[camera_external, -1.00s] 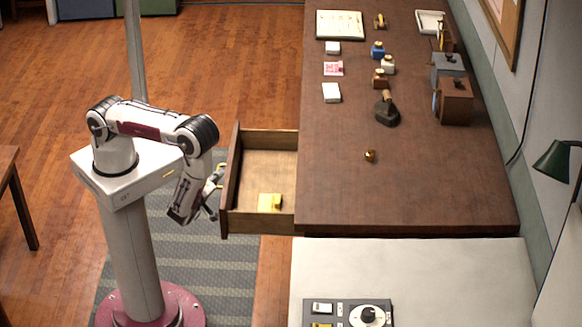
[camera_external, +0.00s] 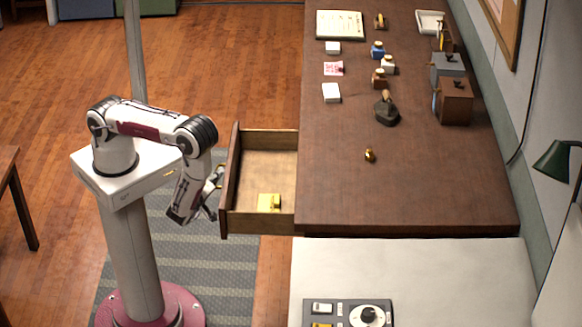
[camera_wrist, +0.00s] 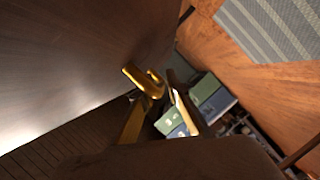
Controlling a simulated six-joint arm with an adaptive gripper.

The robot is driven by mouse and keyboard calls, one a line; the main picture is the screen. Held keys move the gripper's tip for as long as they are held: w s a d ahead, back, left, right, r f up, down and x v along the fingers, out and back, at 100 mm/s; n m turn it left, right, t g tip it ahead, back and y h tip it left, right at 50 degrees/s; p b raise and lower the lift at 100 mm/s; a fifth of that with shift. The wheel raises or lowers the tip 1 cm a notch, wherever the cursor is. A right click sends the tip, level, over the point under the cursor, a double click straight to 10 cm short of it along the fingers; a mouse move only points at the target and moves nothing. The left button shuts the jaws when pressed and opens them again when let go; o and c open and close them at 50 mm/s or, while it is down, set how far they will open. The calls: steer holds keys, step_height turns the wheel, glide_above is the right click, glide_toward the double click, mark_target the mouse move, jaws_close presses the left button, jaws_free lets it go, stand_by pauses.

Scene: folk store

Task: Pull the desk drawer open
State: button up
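The desk drawer (camera_external: 262,164) stands pulled out from the left end of the wooden desk (camera_external: 440,190), its inside showing. A small yellow item (camera_external: 268,202) lies in it. My gripper (camera_external: 215,192) is at the outer side of the drawer front (camera_external: 230,182), very near or touching it. In the wrist view a brass handle (camera_wrist: 145,80) shows against a dark wood face (camera_wrist: 80,50), right by my fingers.
Several small items, such as bottles, a stamp (camera_external: 387,110) and boxes (camera_external: 455,100), stand on the desk. A pale table (camera_external: 420,265) with a control panel (camera_external: 350,313) is at the front. Floor and a striped rug (camera_external: 215,265) lie below the drawer.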

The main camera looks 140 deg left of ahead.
steer(key=v, duration=1.1)
steer(key=shift+w+d, duration=0.15)
steer(key=shift+d, duration=0.2)
steer(key=shift+r, duration=0.1)
stand_by(0.7)
